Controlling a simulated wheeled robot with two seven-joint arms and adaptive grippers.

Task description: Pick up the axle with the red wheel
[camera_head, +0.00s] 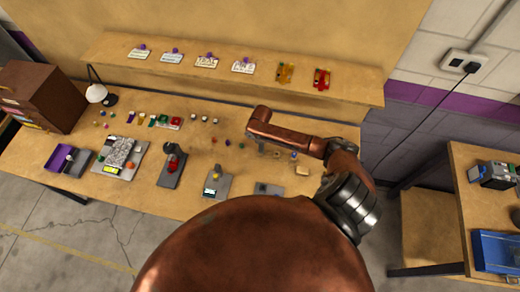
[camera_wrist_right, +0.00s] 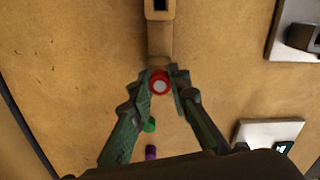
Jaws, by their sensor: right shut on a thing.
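The red wheel (camera_wrist_right: 160,83), a red ring with a pale centre, shows between the fingertips of my right gripper (camera_wrist_right: 162,77) in the right wrist view. The gripper is closed on it from both sides. The axle itself cannot be made out from this angle. A tan bar (camera_wrist_right: 160,38) with a dark square opening lies just beyond the wheel; I cannot tell whether they touch. In the head view my right arm reaches over the right part of the workbench (camera_head: 222,112), and the wheel cannot be made out there. My left gripper is not in view.
A green piece (camera_wrist_right: 150,125) and a purple piece (camera_wrist_right: 151,152) lie near the fingers. A pale plate (camera_wrist_right: 270,132) is at the right. Along the bench front stand a grey stand with a red part (camera_head: 172,152) and a purple tray (camera_head: 58,158). A shelf (camera_head: 190,57) runs behind.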

